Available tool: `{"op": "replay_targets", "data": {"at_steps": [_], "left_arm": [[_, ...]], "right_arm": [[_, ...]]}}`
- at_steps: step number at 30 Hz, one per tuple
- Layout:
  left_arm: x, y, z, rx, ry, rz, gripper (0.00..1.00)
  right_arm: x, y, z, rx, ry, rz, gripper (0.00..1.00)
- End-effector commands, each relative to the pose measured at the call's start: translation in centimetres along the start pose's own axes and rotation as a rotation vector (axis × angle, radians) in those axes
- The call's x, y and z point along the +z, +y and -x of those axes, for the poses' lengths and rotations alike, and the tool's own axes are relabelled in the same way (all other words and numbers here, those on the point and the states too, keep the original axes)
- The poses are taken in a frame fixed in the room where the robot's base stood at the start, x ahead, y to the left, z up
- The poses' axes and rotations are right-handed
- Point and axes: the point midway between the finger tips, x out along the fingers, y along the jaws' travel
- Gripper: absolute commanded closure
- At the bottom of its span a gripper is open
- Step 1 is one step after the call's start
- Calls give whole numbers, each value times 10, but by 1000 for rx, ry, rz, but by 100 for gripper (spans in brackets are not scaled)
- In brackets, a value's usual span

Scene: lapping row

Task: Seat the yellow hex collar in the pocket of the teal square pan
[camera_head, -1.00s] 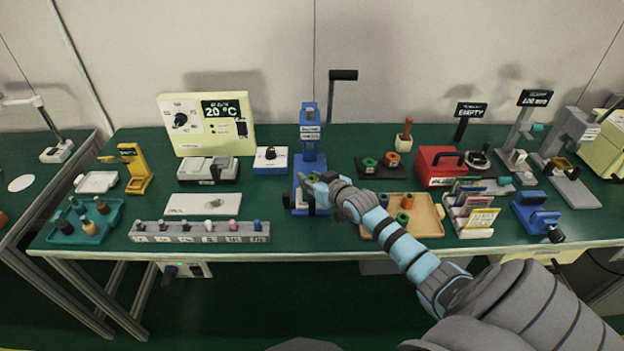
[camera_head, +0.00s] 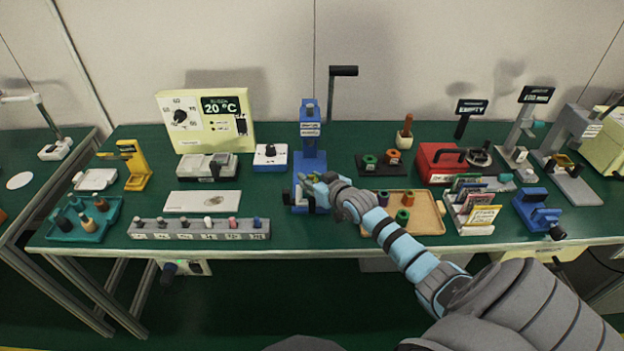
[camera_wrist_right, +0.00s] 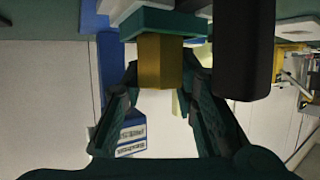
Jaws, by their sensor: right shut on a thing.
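My right gripper (camera_head: 307,184) is at the base of the blue press (camera_head: 310,147) in the head view. In the right wrist view, where the scene appears upside down, its fingers (camera_wrist_right: 163,70) are on both sides of the yellow hex collar (camera_wrist_right: 160,62) and shut on it. The collar's end meets the teal square pan (camera_wrist_right: 165,22), which lies on the press side of it. I cannot tell how deep the collar is in the pocket, as the pocket is hidden. My gripper hides collar and pan in the head view. My left gripper is not in view.
A tan tray (camera_head: 430,215) with small collars lies just right of my right gripper. A grey rack (camera_head: 180,230) stands at front left, a teal tray (camera_head: 90,228) farther left. A dark cylinder (camera_wrist_right: 245,50) is close beside the fingers. A red box (camera_head: 440,162) stands behind the tan tray.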

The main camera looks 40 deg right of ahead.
Motion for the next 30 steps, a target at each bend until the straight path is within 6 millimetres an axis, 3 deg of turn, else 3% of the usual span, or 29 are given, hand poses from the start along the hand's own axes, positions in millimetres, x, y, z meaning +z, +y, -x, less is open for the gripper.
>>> {"op": "replay_targets", "data": {"at_steps": [5,6,10,21,25,30], "left_arm": [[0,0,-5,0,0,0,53],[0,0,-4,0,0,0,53],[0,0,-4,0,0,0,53],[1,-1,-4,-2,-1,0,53],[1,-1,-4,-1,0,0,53],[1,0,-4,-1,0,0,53]], "right_arm": [[5,0,-2,0,0,0,100],[5,0,-2,0,-1,0,68],[5,0,-2,0,-1,0,50],[5,1,5,1,-1,2,50],[5,0,31,-2,-1,6,50],[6,1,80,0,-5,12,50]]}}
